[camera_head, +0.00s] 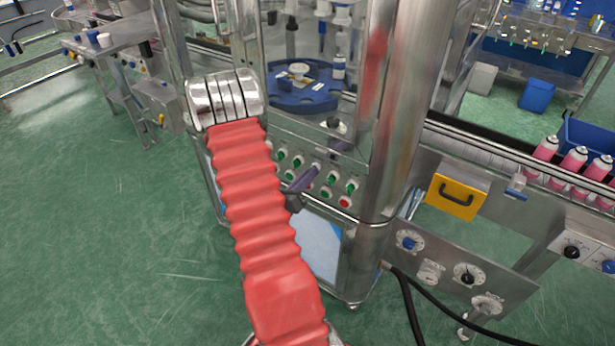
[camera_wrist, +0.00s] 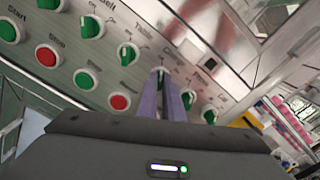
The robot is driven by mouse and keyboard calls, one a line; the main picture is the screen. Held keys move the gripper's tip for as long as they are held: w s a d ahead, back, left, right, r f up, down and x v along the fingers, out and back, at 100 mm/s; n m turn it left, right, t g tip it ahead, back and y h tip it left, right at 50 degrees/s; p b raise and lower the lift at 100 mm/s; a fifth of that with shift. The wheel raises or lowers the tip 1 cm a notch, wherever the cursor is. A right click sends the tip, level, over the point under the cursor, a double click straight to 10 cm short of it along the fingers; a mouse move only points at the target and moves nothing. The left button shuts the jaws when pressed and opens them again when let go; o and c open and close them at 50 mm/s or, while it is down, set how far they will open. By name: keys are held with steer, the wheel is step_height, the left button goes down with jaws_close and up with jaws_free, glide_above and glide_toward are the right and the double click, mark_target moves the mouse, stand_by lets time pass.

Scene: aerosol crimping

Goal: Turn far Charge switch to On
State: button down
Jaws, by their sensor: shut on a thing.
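The steel control panel (camera_head: 262,143) carries several green switches and buttons under the blue turntable. In the wrist view, green knob switches run in a slanting row with labels such as Table. The purple fingers of my gripper (camera_wrist: 167,99) are closed around a green switch (camera_wrist: 159,73), just right of the Table switch (camera_wrist: 128,53). Its label is too blurred to read surely, so I cannot tell if it is the far Charge switch. The fingers hide most of this knob and its setting. In the head view my gripper (camera_head: 303,181) reaches the panel.
More green switches (camera_wrist: 188,98) lie close on the right of the fingers. Green and red push buttons (camera_wrist: 120,102) sit in the lower row. A thick steel column (camera_head: 395,110) stands right of the panel; a yellow box (camera_head: 457,197) is beyond it.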

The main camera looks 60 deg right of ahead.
steer(key=shift+a, duration=0.1)
steer(key=shift+w+m, duration=0.1)
steer(key=shift+m, duration=0.3)
steer(key=m, duration=1.1)
stand_by(0.4)
stand_by(0.4)
steer(key=c, duration=1.9)
jaws_free()
